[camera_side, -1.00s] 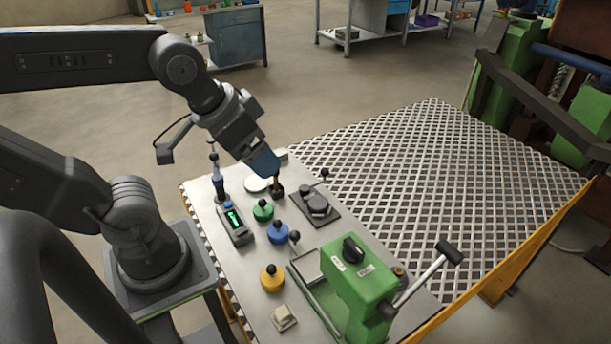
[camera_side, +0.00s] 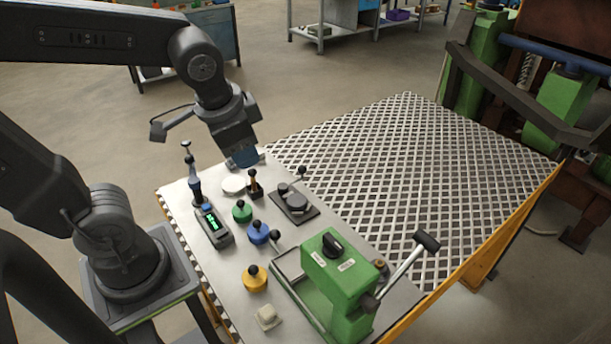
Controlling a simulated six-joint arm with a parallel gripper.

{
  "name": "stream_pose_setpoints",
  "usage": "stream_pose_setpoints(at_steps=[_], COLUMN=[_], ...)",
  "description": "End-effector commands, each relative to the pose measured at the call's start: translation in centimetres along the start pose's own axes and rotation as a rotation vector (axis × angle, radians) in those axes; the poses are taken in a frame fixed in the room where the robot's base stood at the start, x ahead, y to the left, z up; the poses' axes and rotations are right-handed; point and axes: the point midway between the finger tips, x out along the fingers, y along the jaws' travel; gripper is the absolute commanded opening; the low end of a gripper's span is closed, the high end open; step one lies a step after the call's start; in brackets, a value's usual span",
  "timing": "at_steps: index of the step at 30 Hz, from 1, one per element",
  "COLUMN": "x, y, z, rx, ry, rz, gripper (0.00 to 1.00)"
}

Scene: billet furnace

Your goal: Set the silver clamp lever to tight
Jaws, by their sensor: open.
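A silver lever rod (camera_side: 398,268) with a black grip sticks up and to the right from the side of the green machine (camera_side: 337,283) at the front of the table. A grey round clamp-like device (camera_side: 294,201) on a dark plate also has a short lever with a black ball, farther back. I cannot read a tight mark on either.
Green (camera_side: 242,211), blue (camera_side: 258,233) and yellow (camera_side: 255,279) knobs stand along the table's left part. A meter with a green display (camera_side: 214,226) and a white switch (camera_side: 267,317) are near them. The metal grating (camera_side: 410,170) to the right is clear.

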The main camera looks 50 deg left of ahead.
Motion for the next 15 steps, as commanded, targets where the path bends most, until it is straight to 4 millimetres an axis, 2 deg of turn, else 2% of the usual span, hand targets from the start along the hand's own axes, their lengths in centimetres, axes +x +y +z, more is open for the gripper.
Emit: stream_pose_setpoints(at_steps=[2,12,15], x=[1.1,6.4,8.3], y=[-0.4,-2.2,-2.5], z=[-0.9,-4.9,-6.1], rx=[0.09,0.469,0.581], ry=[-0.074,-0.361,-0.443], rz=[-0.034,-0.192,-0.238], gripper=[0.33,0.01,0.0])
